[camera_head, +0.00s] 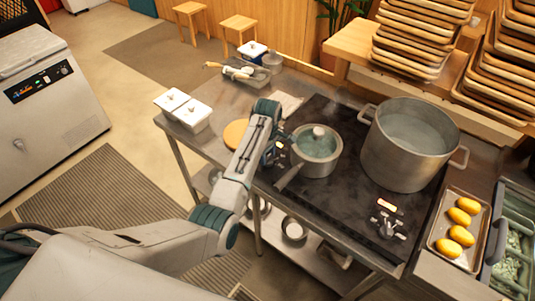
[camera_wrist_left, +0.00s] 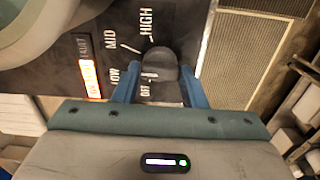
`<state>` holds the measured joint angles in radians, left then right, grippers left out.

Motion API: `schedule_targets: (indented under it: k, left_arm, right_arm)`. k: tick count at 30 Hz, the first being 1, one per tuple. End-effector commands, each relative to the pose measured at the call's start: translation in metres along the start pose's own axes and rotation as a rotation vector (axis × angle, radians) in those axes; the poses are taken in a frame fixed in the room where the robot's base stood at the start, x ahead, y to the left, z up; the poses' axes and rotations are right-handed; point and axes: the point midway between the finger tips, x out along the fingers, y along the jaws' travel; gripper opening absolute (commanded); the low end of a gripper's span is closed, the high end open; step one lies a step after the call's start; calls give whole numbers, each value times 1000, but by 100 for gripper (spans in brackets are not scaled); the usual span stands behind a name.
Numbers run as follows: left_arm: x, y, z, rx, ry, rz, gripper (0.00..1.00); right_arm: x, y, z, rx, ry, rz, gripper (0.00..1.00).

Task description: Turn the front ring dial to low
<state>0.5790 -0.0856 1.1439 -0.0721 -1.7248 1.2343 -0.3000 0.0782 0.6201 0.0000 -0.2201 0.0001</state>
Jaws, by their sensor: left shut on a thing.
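A dark round dial (camera_wrist_left: 160,64) sits on the black stove panel, with OFF, LOW, MID and HIGH printed around it. My left gripper (camera_wrist_left: 160,77) is shut on the dial, with one blue finger on each side. A short white mark shows by the dial near OFF; I cannot tell which setting the dial points to. In the head view my left gripper (camera_head: 274,153) is at the left edge of the black cooktop (camera_head: 330,206), hiding most of this dial. Another control knob (camera_head: 386,229) stands at the cooktop's right front. My right gripper is not in view.
A small lidded pot (camera_head: 317,163) stands close to my left gripper, its handle pointing front-left. A large pot (camera_head: 408,165) stands behind it to the right. A tray (camera_head: 434,236) of yellow items is at the right.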

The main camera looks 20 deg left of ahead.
Motion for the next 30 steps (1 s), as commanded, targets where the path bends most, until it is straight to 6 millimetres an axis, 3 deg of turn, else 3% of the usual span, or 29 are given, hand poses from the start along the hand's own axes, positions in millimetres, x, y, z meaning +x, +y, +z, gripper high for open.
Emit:
schedule_targets:
  k: [15,30]
  left_arm:
    - [-1,1,-1,-349,2,3,15]
    - [-1,1,-1,-419,2,3,15]
  right_arm:
    - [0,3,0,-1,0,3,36]
    - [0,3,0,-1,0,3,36]
